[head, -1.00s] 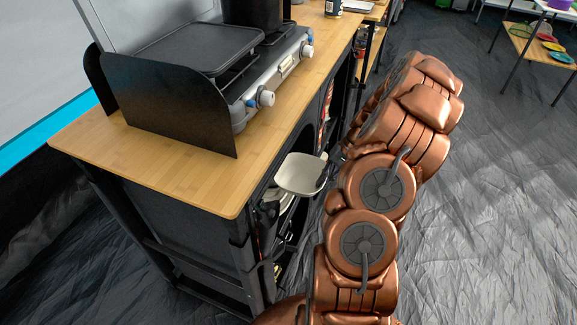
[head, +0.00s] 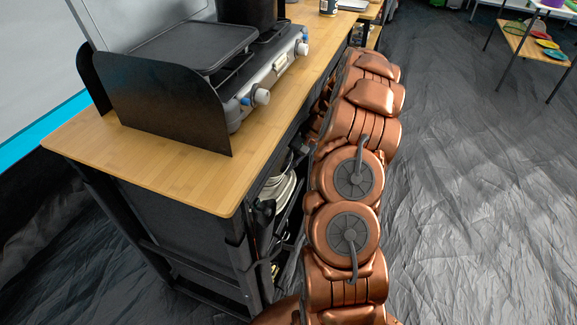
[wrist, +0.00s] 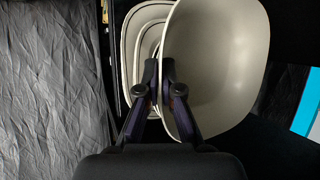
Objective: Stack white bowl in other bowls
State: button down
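The white bowl (wrist: 222,60) fills the middle right of the wrist view, tilted so that its inside shows. My gripper (wrist: 160,72) is shut on its near rim. The other bowls (wrist: 143,32), pale and nested in a stack, lie just left of the held bowl, partly behind it. Whether the held bowl touches them I cannot tell. In the head view, pale bowls (head: 279,192) show inside the shelf under the counter; I cannot tell which is the held one. My gripper is hidden there behind my arm and the counter.
The wooden counter (head: 170,175) overhangs the shelf, with its dark frame (head: 240,260) close by my arm. A stove (head: 235,85) with a black windscreen stands on top. Grey floor (head: 470,200) lies clear to the right. A small table (head: 530,42) with coloured dishes stands far off.

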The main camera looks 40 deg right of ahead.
jog(key=shift+w+f, duration=0.1)
jog(key=shift+f, duration=0.45)
jog(key=c, duration=1.3)
grip_release()
jog(key=shift+r, duration=0.5)
jog(key=s+d, duration=0.1)
jog(key=d, duration=0.3)
jog(key=s+d, duration=0.1)
jog(key=d, duration=0.3)
jog(key=s+d+r, duration=0.1)
jog(key=d, duration=0.3)
jog(key=shift+d+r+p, duration=0.1)
jog(key=shift+d+p, duration=0.1)
jog(key=shift+p, duration=0.15)
